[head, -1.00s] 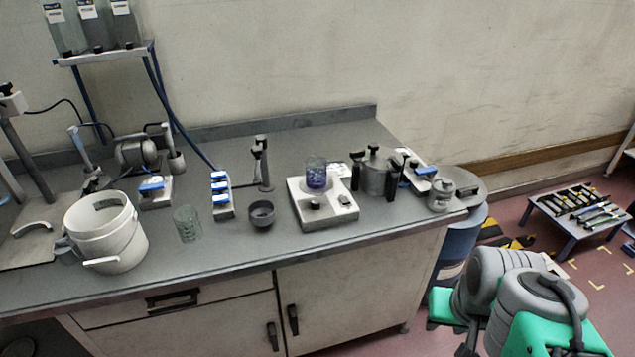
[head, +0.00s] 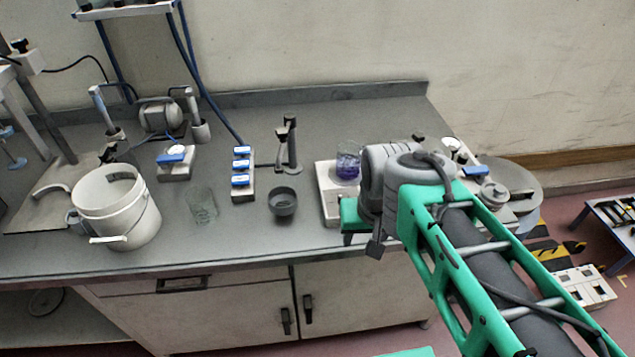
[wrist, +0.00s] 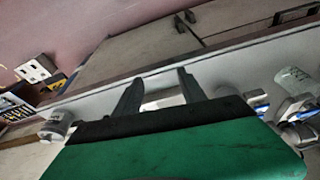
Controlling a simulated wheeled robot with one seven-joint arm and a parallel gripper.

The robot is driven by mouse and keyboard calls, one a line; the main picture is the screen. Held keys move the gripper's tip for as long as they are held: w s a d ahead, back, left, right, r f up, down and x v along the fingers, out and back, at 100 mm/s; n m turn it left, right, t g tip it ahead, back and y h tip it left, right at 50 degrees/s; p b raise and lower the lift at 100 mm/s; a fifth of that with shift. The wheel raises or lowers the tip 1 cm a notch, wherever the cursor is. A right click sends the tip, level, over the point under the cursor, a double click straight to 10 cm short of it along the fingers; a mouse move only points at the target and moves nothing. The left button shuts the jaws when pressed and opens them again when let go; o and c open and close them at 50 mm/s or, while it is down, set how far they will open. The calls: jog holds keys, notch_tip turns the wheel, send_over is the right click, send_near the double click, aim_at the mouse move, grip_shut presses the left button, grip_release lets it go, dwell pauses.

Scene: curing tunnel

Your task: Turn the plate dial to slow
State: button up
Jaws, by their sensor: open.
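The white hot plate (head: 326,196) stands on the bench in the head view, with a glass beaker (head: 348,165) of purple liquid on it. My arm covers most of its right side and front, so its dial is hidden and its setting cannot be read. In the wrist view my gripper (wrist: 160,77) has its two dark fingers apart, with nothing clearly held between them. A pale surface shows between the fingers, but I cannot tell whether it is the plate.
A dark bowl (head: 282,204), a blue-buttoned block (head: 243,176), a glass (head: 203,206) and a white bucket (head: 117,216) stand left of the plate. A grey jar (head: 494,195) is at the right end. The bench front (head: 237,259) has free room.

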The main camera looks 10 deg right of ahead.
jog(key=w+r+m+g+p, duration=0.1)
jog(key=w+r+m, duration=0.25)
jog(key=w, duration=0.45)
jog(key=m+g+p, duration=0.2)
jog(key=m, duration=0.5)
send_over(343, 195)
notch_tip(343, 195, down, 2)
jog(key=shift+a+n, duration=0.15)
jog(key=shift+n, duration=0.1)
jog(key=shift+w+f+g, duration=0.15)
jog(key=shift+f+g, duration=0.1)
jog(key=shift+g, duration=0.05)
notch_tip(343, 195, down, 7)
jog(key=shift+f+p, duration=0.15)
jog(key=shift+p, duration=0.2)
jog(key=shift+c, duration=0.2)
grip_shut()
